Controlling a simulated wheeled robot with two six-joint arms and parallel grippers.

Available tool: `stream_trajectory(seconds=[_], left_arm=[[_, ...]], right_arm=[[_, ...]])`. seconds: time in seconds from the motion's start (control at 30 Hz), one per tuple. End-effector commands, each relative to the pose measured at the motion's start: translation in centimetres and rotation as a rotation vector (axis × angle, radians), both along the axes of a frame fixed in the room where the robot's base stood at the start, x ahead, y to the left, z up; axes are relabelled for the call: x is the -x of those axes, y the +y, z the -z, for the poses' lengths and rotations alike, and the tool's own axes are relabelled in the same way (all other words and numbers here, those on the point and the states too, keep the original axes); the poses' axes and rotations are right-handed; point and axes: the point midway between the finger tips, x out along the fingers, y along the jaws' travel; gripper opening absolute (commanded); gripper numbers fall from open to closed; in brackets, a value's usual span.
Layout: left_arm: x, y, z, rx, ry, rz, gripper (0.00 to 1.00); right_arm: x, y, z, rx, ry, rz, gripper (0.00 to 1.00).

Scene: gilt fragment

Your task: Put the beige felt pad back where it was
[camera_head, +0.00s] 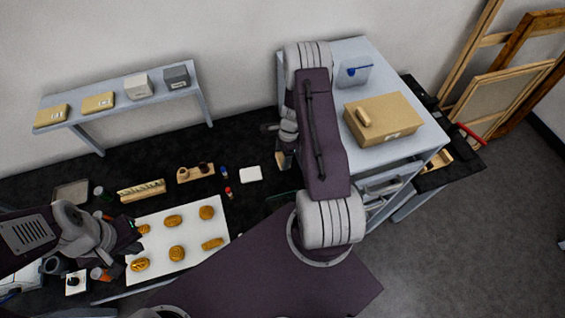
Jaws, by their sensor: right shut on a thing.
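My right gripper (284,153) hangs over the back of the dark bench, just left of the pale blue-grey cabinet. It is shut on a small beige thing (282,161), mostly hidden by the gripper and arm; it looks like the beige felt pad, but its shape is unclear. My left gripper (131,241) is at the left edge of the white sheet (195,236), close to the gilt fragments (176,253). Its fingers are too dark and small to tell open from shut.
A whitish square (251,174) lies on the dark bench (240,145), near red and blue small bottles (228,192) and a wooden holder (196,174). A cardboard box (383,119) stands on the cabinet. A raised shelf (120,99) holds several small boxes.

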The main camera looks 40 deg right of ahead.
Motion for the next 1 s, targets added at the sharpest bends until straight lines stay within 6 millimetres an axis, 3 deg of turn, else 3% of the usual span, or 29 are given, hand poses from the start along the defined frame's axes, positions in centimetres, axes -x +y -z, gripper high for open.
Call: stream_trajectory(seconds=[0.17, 0.4, 0.77, 0.8, 0.83, 0.87, 1.0], left_arm=[[0.0, 0.0, -0.2, 0.000, 0.000, 0.000, 0.00], [0.0, 0.0, -0.7, 0.000, 0.000, 0.000, 0.00], [0.0, 0.0, -0.2, 0.000, 0.000, 0.000, 0.00], [0.0, 0.0, -0.3, 0.000, 0.000, 0.000, 0.00], [0.0, 0.0, -0.4, 0.000, 0.000, 0.000, 0.00], [0.0, 0.0, -0.4, 0.000, 0.000, 0.000, 0.00], [0.0, 0.0, -0.4, 0.000, 0.000, 0.000, 0.00]], right_arm=[[-0.1, 0.0, 0.9, 0.000, -0.001, 0.000, 0.30], [0.0, 0.0, 4.6, 0.000, 0.001, -0.001, 0.30], [-0.1, 0.0, 5.2, 0.000, -0.001, -0.001, 0.30], [-0.1, 0.0, 5.1, 0.000, -0.001, -0.001, 0.71], [-0.1, 0.0, 5.0, 0.000, -0.001, -0.002, 0.80], [-0.1, 0.0, 5.0, 0.000, -0.001, -0.001, 0.85], [-0.1, 0.0, 5.0, 0.000, -0.001, -0.002, 0.85]])
